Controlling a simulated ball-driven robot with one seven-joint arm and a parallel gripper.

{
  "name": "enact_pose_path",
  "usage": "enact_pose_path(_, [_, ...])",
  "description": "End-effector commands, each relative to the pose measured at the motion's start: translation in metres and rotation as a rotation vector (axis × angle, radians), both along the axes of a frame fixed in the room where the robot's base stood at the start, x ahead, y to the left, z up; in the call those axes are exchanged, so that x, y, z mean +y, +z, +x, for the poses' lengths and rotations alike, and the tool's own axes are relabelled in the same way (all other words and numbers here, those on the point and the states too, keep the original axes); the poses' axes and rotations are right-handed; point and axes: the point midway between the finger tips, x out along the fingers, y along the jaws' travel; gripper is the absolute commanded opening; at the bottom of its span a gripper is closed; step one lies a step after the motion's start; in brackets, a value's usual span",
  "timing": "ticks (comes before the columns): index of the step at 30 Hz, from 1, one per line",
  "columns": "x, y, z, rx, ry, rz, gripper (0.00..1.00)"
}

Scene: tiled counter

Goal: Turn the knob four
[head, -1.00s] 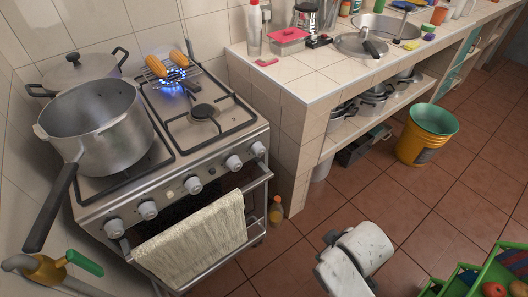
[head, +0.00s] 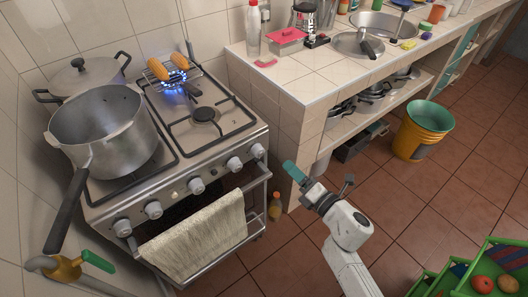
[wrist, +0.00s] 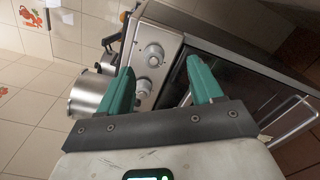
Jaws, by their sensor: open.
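The stove (head: 190,165) has a row of several light grey knobs along its front panel. Counting from the left in the head view, the fourth large knob (head: 234,163) is right of centre, with another knob (head: 257,150) at the right end. My gripper (head: 296,175), with teal fingers, is in the air to the right of the stove, apart from all knobs. In the wrist view my gripper (wrist: 160,66) is open and empty. Two knobs (wrist: 153,54) show beyond and between its fingers; I cannot tell which ones they are.
A large pot (head: 103,130) stands on the front left burner, its handle reaching past the front edge. Corn cobs (head: 168,66) lie over a lit blue flame at the back. A towel (head: 195,238) hangs on the oven handle. The tiled counter (head: 300,75) rises right of the stove.

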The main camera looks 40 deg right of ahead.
Motion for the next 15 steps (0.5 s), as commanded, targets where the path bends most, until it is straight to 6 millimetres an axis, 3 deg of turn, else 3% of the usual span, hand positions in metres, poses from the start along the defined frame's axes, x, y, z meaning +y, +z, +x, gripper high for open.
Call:
enact_pose_path(3, [0.014, -0.001, 0.001, -0.017, 0.082, -0.079, 0.65])
enact_pose_path(8, [0.021, -0.002, 0.005, -0.026, 0.118, -0.112, 0.65])
enact_pose_path(15, [0.024, 0.000, 0.040, -0.029, 0.117, -0.109, 0.65])
